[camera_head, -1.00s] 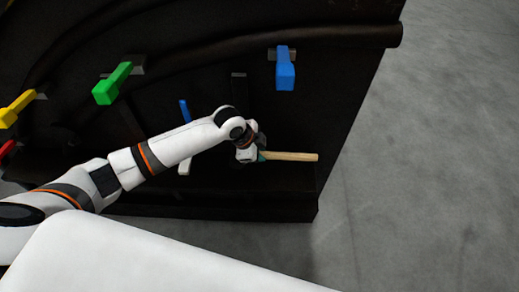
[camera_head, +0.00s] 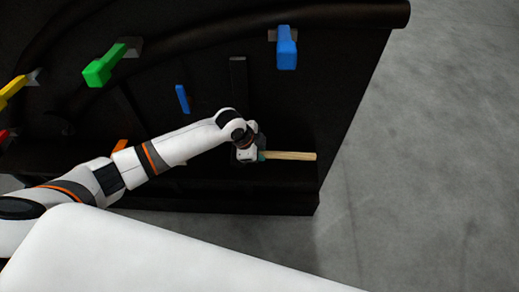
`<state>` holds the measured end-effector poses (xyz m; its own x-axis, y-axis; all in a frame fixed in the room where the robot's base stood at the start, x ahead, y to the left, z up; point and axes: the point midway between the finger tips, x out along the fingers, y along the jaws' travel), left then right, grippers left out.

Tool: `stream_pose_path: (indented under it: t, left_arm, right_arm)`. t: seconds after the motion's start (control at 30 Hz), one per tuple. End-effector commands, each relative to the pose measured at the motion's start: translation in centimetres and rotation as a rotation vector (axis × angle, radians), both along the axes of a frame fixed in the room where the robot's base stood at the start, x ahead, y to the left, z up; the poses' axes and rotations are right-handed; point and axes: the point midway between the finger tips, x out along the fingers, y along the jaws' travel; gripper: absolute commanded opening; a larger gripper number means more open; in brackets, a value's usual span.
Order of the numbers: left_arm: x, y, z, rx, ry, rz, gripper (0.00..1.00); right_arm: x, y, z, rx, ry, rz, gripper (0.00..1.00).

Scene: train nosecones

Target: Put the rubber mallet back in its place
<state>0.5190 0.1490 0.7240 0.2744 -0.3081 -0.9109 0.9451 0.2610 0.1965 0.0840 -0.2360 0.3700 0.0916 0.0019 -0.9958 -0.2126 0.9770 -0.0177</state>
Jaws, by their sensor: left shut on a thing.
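The rubber mallet (camera_head: 290,156) shows as a pale wooden handle that points right, low in front of the black panel. Its head end is hidden behind my left gripper (camera_head: 257,155). My left gripper is shut on the mallet near the left end of the handle, where a bit of teal shows. The fingers themselves are mostly hidden by the wrist. My right gripper is out of the picture.
The black panel (camera_head: 350,60) carries a blue lever (camera_head: 287,52), a green lever (camera_head: 103,67) and a yellow lever (camera_head: 12,89). A small blue piece (camera_head: 182,98) and an orange piece (camera_head: 119,146) are near my left arm. Grey floor (camera_head: 430,170) is clear at right.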

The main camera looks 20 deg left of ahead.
Motion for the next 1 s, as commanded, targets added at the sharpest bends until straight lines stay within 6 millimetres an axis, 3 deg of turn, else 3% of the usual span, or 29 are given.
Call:
stream_pose_path:
  t: [0.6, 1.0]
  left_arm:
    - [0.0, -0.1, -3.8, -0.002, -0.001, -0.001, 0.00]
    - [0.0, -0.1, -4.7, -0.001, -0.002, -0.001, 0.00]
  right_arm:
    - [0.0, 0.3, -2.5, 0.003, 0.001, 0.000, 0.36]
    - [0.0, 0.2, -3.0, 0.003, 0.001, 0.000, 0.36]
